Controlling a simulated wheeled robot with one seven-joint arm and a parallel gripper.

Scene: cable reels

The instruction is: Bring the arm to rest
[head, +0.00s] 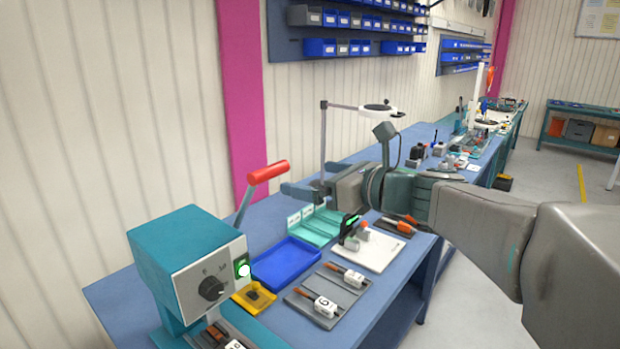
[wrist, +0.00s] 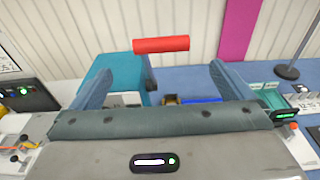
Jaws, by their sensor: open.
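My arm reaches in from the right in the head view and holds my gripper (head: 298,189) above the bench, pointing left. The gripper is open and empty. In the wrist view its two blue-grey fingers (wrist: 160,72) stand wide apart with nothing between them but background. Beyond them is the red handle (wrist: 161,44) of a teal bench machine. In the head view the machine (head: 180,255) stands at the front left, its red handle (head: 268,172) raised just left of the gripper. I see no contact between handle and gripper.
The blue bench (head: 110,292) carries a blue tray (head: 287,263), teal bins (head: 312,228), a small yellow tray (head: 254,298) and grey mats with tagged parts (head: 328,293). A lamp stand (head: 323,145) rises behind the gripper. Floor (head: 455,318) is clear at right.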

